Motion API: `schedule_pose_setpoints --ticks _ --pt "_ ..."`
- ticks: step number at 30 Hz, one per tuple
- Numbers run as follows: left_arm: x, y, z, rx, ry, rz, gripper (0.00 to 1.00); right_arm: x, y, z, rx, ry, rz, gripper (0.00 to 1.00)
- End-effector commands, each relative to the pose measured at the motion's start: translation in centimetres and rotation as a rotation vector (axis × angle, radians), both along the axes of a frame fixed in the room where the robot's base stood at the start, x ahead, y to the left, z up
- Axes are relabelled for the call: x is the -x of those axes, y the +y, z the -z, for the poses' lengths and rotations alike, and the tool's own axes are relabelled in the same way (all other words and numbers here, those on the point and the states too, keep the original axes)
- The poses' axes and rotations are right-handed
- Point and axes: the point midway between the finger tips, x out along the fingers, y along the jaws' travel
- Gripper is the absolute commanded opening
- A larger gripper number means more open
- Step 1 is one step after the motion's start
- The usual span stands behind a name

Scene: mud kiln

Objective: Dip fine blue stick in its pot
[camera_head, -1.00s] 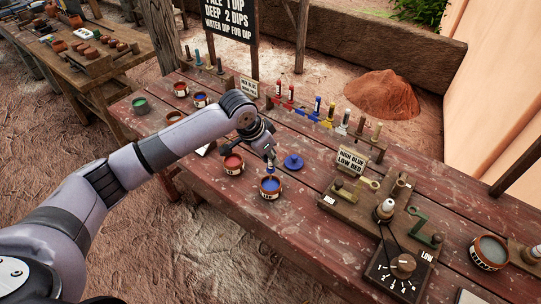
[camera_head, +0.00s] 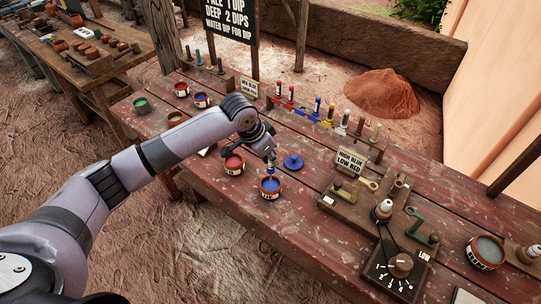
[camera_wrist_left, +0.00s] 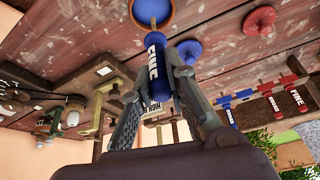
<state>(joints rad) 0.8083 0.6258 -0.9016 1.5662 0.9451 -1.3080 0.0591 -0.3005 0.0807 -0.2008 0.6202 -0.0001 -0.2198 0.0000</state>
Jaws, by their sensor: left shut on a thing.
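The stick (camera_head: 270,169) points down at the blue pot (camera_head: 270,194), a brown pot holding blue paint. In the wrist view, the stick's tip overlaps the mouth of the pot (camera_wrist_left: 172,12). I cannot tell whether the tip touches the paint. A blue round lid (camera_head: 293,162) lies on the table behind the pot. My right gripper is out of view.
A rack of coloured sticks (camera_head: 317,111) stands behind. A wooden dial device (camera_head: 385,215) and a grey-filled pot (camera_head: 486,252) stand to the right.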

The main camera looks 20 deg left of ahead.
Motion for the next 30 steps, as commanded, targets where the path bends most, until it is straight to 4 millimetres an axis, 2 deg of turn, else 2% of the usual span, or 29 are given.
schedule_pose_setpoints --ticks 5,17,30 --pt "0.0 0.0 -0.1 0.001 0.001 0.0 0.0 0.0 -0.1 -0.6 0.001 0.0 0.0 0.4" --pt "0.0 0.0 0.1 0.0 0.0 -0.001 0.0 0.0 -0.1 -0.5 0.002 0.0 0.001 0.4" --pt "0.0 0.0 1.7 0.0 0.0 -0.001 0.0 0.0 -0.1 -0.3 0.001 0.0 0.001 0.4"
